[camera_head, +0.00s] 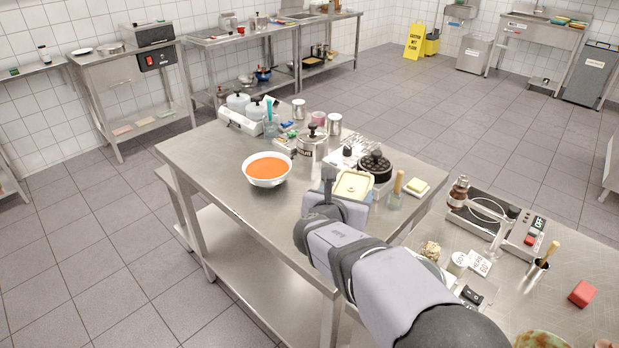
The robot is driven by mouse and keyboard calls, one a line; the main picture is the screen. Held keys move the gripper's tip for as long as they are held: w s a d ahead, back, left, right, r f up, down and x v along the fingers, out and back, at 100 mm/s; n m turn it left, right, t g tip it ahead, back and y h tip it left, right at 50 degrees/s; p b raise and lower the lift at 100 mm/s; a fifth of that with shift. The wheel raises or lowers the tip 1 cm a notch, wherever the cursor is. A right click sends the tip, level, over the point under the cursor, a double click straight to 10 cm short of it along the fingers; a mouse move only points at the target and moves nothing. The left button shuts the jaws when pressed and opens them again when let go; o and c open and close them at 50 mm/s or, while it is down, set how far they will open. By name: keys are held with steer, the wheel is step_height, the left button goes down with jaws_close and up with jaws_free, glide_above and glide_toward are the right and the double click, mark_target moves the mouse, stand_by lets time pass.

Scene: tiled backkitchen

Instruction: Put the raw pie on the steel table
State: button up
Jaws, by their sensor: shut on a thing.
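The raw pie (353,185) is a pale cream, roughly rectangular piece with a raised rim. My gripper (334,186) is shut on its near left side. Part of my gripper and wrist hides the pie's near edge. The pie shows over the right part of the steel table (213,169), in front of a dark round dish. I cannot tell whether it touches the table or is held just above it.
A white bowl of orange soup (267,170) stands left of my gripper. A lidded pot (312,142), a dark round dish (375,163), a brush in a glass (396,190) and a butter block (417,187) crowd around the pie. The table's left front is clear.

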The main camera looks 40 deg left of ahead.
steer(key=shift+f+p, duration=0.4)
steer(key=shift+f, duration=4.25)
steer(key=shift+f, duration=0.2)
steer(key=o, duration=1.6)
steer(key=shift+c, duration=0.2)
steer(key=shift+r, duration=0.15)
steer(key=b+v, duration=0.2)
steer(key=v, duration=1)
steer(key=shift+b, duration=0.3)
